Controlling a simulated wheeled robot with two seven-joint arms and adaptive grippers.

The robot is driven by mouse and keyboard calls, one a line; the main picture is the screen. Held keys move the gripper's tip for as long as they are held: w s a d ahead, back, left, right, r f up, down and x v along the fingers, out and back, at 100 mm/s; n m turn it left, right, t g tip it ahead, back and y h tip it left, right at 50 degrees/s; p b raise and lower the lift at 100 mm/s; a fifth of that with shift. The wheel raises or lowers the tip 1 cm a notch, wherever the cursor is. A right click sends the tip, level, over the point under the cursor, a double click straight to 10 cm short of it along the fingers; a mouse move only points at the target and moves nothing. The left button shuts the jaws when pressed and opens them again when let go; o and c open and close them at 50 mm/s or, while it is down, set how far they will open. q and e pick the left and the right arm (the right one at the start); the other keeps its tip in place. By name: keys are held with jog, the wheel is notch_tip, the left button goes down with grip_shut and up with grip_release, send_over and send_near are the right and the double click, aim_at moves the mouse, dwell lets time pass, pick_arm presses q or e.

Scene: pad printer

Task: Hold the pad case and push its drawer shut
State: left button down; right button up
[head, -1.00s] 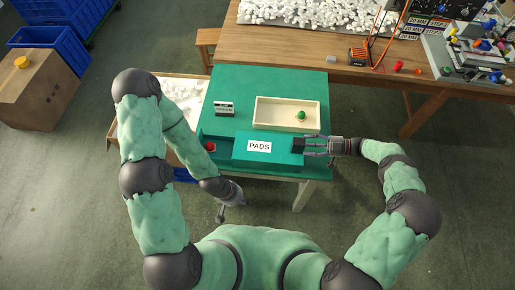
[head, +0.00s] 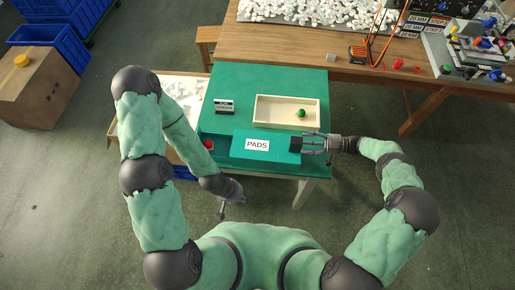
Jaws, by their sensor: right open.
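The green pad case (head: 241,153) with a white PADS label lies on the green table top. A green drawer-like part (head: 209,135) sticks out at its left end, with a red round piece (head: 208,144) in it. A black block (head: 296,144) shows at the case's right end. My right gripper (head: 305,143) is open, its fingers spread around that right end; contact cannot be told. My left gripper (head: 225,205) hangs in front of the table's front edge, apart from the case, its finger opening unclear.
A cream tray (head: 270,99) with a green round piece (head: 301,113) stands behind the case. A small black-and-white sign (head: 224,106) stands behind the drawer. A wooden bench (head: 350,73) with printing gear is at the back. White material lies on the left-hand table (head: 182,88).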

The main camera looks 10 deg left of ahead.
jog(key=c, duration=1.2)
jog(key=shift+f+b, duration=0.2)
jog(key=shift+b, duration=0.35)
